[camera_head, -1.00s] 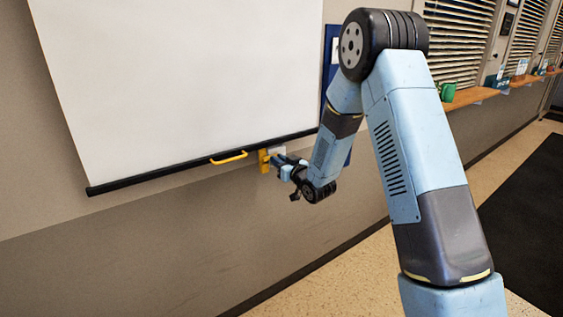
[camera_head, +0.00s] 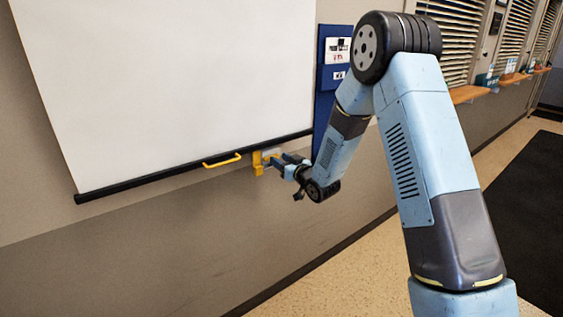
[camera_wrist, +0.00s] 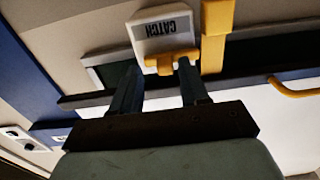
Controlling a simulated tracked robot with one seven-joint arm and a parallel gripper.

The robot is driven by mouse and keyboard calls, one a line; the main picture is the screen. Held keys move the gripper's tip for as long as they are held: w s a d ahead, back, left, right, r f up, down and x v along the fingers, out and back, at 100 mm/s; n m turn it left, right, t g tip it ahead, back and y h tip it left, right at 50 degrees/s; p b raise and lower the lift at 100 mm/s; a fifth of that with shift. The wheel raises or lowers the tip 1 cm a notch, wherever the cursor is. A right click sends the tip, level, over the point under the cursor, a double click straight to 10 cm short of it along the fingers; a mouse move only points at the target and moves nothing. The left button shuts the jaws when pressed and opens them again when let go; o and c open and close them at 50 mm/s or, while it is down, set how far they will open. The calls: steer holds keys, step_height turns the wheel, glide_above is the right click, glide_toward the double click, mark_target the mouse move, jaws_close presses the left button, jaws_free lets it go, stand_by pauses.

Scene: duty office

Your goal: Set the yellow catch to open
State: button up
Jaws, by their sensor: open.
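In the head view my gripper (camera_head: 279,161) is just right of the bracket, and the small catch cannot be made out.
A white screen (camera_head: 170,80) with a black lower bar (camera_head: 130,184) hangs on the wall. A yellow pull handle (camera_head: 222,161) sits left of the bracket. A blue board (camera_head: 323,105) hangs behind my arm. The floor (camera_head: 330,275) below is clear.

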steer(key=v, duration=1.3)
steer(key=shift+s, duration=0.35)
steer(key=shift+d, duration=0.2)
steer(key=s+d+r+m+g+h, duration=0.1)
steer(key=s+d+r+m+h, duration=0.1)
steer(key=s+d+r+h, duration=0.4)
steer(key=s+d+r+m+g+h, duration=0.2)
steer(key=d+r+h, duration=0.2)
steer(key=d+r, duration=0.45)
steer(key=s+d+r+m+g, duration=0.2)
steer(key=s, duration=1.1)
steer(key=s+d+r+m+g+h, duration=0.1)
steer(key=s+d+r+g, duration=0.1)
steer(key=s, duration=1.1)
steer(key=shift+r+m+g, duration=0.4)
steer(key=shift+r+g, duration=0.3)
steer(key=shift+c, duration=0.3)
